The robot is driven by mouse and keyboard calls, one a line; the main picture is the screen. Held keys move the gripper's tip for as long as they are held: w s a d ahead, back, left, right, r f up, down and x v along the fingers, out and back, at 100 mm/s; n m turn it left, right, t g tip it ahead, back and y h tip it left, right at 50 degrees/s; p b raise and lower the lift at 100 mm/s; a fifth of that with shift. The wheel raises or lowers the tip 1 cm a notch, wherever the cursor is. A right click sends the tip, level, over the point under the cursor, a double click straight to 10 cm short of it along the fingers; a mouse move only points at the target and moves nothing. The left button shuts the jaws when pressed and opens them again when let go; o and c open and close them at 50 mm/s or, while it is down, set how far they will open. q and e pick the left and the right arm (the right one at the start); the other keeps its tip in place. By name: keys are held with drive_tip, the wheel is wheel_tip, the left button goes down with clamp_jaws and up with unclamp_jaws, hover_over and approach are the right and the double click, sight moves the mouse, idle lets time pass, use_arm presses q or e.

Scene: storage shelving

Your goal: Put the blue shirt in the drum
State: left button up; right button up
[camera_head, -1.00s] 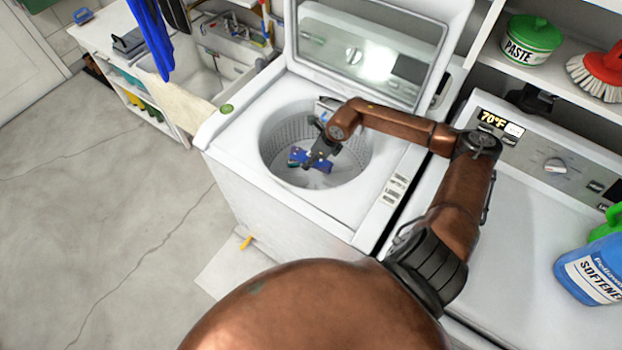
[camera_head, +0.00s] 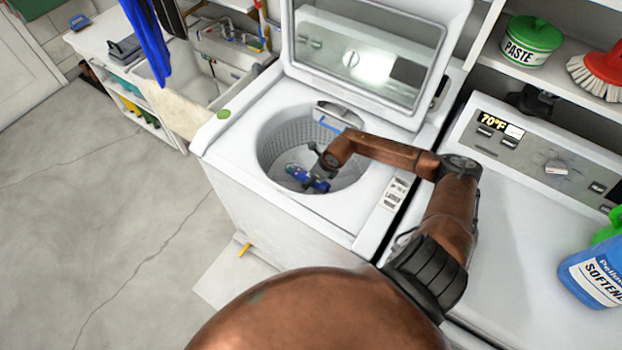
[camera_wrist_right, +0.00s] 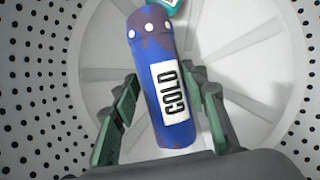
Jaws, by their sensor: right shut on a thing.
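A blue rolled cloth (camera_wrist_right: 165,95) with white button-like dots and a label reading COLD lies between the fingers of my right gripper (camera_wrist_right: 165,112); I take it for the blue shirt. In the head view the blue shirt (camera_head: 318,184) and my right gripper (camera_head: 318,174) are inside the open washer drum (camera_head: 285,140), low in it and toward its front. The gripper is shut on the shirt. The wrist view shows the perforated wall and pale bottom of the drum (camera_wrist_right: 265,60) around them. My left gripper is not in view.
The washer lid (camera_head: 365,50) stands open behind the drum. A teal item (camera_wrist_right: 168,4) lies beyond the shirt. On the right is a second machine (camera_head: 500,220) with a blue softener bottle (camera_head: 595,275).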

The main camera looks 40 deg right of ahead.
drive_tip(key=shift+r, duration=0.1)
drive_tip(key=shift+f+b, duration=0.35)
drive_tip(key=shift+f, duration=0.25)
drive_tip(key=o, duration=1.2)
drive_tip(key=shift+o, duration=0.2)
drive_tip(key=shift+r, duration=0.1)
drive_tip(key=shift+r+p, duration=0.3)
drive_tip(key=shift+r, duration=0.05)
drive_tip(key=p+v, duration=0.1)
drive_tip(key=v, duration=1.1)
drive_tip(key=shift+p, duration=0.35)
drive_tip(key=shift+r, duration=0.1)
